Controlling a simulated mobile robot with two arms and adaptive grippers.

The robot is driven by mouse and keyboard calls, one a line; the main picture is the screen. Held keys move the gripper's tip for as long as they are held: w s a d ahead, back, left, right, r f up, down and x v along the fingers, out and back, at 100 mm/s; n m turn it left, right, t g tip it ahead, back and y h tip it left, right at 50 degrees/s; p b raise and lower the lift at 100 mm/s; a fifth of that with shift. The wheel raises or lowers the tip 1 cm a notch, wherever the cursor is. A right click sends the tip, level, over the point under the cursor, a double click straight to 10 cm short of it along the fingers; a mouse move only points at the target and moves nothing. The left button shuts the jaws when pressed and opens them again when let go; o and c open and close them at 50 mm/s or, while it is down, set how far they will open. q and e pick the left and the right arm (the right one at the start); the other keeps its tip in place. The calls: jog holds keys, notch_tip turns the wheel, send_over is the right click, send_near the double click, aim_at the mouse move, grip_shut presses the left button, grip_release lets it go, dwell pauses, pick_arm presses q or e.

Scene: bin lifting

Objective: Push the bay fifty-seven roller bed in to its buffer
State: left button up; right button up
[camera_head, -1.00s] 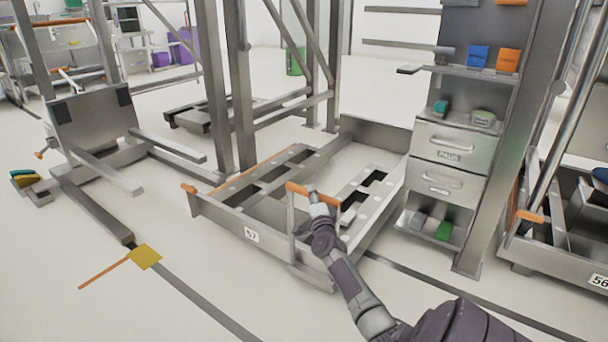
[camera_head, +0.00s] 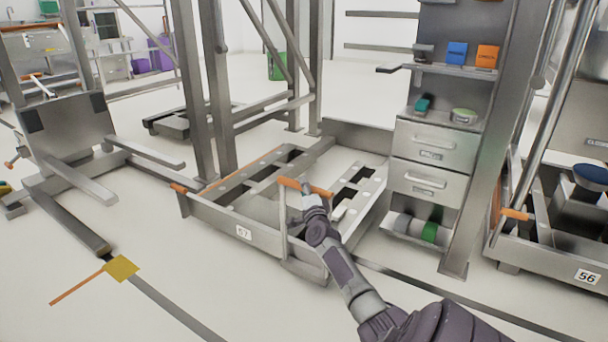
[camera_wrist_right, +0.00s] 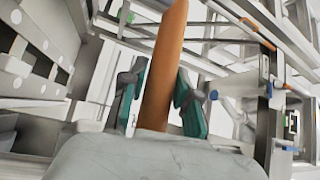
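The bay fifty-seven roller bed (camera_head: 262,243) is a low grey metal tray with a "57" label on its front wall. It sits partly inside the grey rack frame, its front end sticking out. An upright with an orange crossbar handle (camera_head: 318,190) stands at its front right. My right gripper (camera_head: 311,194) is on this handle. A second orange handle end (camera_head: 178,188) shows at the bed's front left. My left gripper is not in view.
A drawer cabinet (camera_head: 433,150) and post stand close to the bed's right. Bed 56 (camera_head: 540,250) is further right. A grey stand (camera_head: 70,130) with floor legs is at left. A yellow floor tag (camera_head: 122,268) lies at front left. The floor before the bed is mostly clear.

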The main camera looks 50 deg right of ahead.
jog(key=o, duration=0.3)
jog(key=shift+s+a+f, duration=0.15)
jog(key=shift+a, duration=0.1)
jog(key=v, duration=1.1)
jog(key=shift+s, duration=0.3)
